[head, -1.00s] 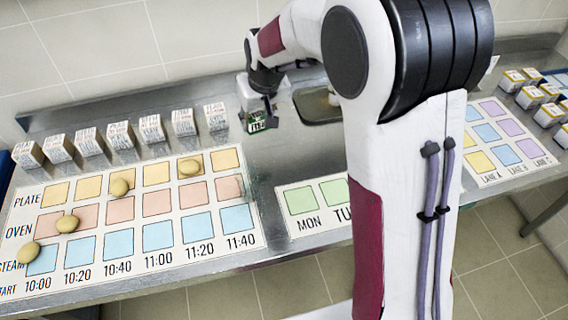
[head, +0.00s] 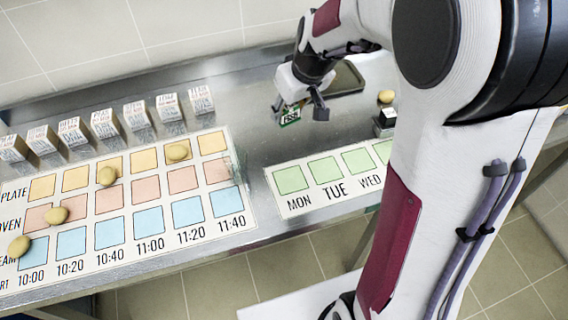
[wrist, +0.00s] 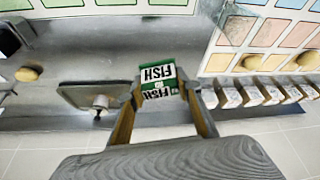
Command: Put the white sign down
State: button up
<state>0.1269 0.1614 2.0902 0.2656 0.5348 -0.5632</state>
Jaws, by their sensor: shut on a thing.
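My gripper (head: 305,112) is shut on a small white sign (wrist: 157,80) with a green edge and the black word FISH. The sign shows upside down between the two fingers in the wrist view, and in the head view (head: 290,116) below the gripper. It hangs over the steel counter (head: 262,148), behind the green day squares. I cannot tell whether its lower edge touches the counter.
A chart (head: 150,197) of coloured squares with several tan, potato-like lumps lies at left, with a row of labelled white cubes (head: 135,115) behind it. A green day strip (head: 300,205) lies in front. A dark tray (head: 345,78) lies behind right.

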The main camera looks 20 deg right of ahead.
jog(key=shift+s+a+f+n+y, duration=0.15)
jog(key=shift+s+n+y, duration=0.15)
jog(key=shift+s+n, duration=0.55)
jog(key=shift+s+a+f+n+g+y, duration=0.2)
jog(key=shift+s+a+n+y, duration=0.35)
jog(key=shift+n, duration=0.65)
jog(key=shift+s+a+f+n+g+y, duration=0.25)
jog(key=shift+s+a+n, duration=0.35)
jog(key=shift+s+n, duration=0.4)
jog(key=shift+w, duration=0.15)
jog(key=shift+f, duration=3.1)
jog(key=shift+f, duration=1.85)
